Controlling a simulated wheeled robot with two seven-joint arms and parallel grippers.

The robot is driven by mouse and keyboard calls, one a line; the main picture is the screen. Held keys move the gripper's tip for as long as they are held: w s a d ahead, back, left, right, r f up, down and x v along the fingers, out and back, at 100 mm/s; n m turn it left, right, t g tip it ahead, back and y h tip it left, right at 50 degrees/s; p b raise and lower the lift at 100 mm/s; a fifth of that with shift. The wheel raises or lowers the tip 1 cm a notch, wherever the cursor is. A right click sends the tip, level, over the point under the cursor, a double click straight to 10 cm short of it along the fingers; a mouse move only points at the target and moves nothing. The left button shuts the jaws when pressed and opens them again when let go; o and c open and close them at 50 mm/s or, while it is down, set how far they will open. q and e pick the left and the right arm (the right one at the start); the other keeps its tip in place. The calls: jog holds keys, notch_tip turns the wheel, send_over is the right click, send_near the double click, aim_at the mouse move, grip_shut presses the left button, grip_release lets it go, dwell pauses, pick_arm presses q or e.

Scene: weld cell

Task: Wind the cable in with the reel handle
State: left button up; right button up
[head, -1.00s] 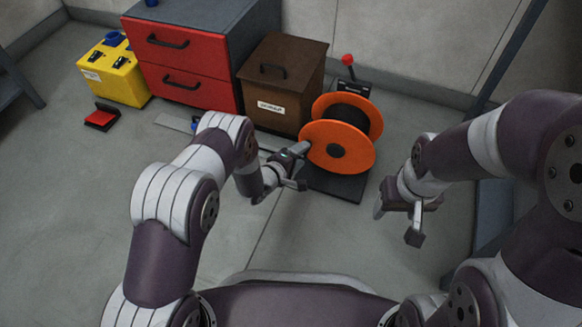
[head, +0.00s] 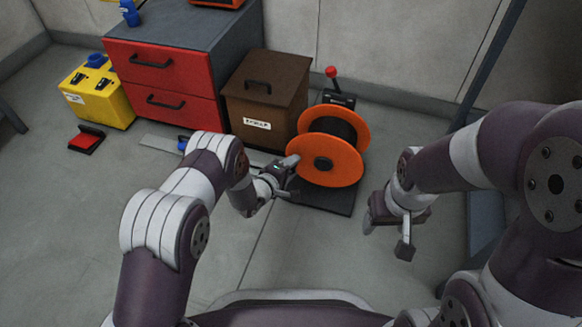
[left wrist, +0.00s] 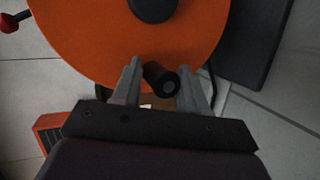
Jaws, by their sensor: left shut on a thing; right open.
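The orange cable reel (head: 345,172) stands on a dark base plate (head: 335,202), with dark cable (head: 335,128) between its two flanges. In the left wrist view the near flange (left wrist: 90,40) fills the upper part, with its dark hub at the top. The black reel handle (left wrist: 160,78) sticks out from the flange between the fingers of my left gripper (left wrist: 158,85), which is shut on it. In the head view my left gripper (head: 287,178) is at the reel's left side and hides the handle. My right gripper (head: 388,235) is open and empty, right of and nearer than the reel.
A brown box (head: 265,98) stands behind the reel to the left, beside a red-drawer cabinet (head: 165,75). A red-knobbed lever (head: 331,72) stands behind the reel. A yellow case (head: 95,93) and a red pedal (head: 86,140) are far left. The front floor is clear.

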pick_arm(q)
jog(key=shift+s+f, duration=0.15)
jog(key=o, duration=1)
jog(key=shift+s+a+p, duration=0.15)
jog(key=shift+s+p, duration=0.15)
jog(key=shift+s, duration=0.05)
jog(key=c, duration=1.1)
jog(key=shift+o, duration=0.2)
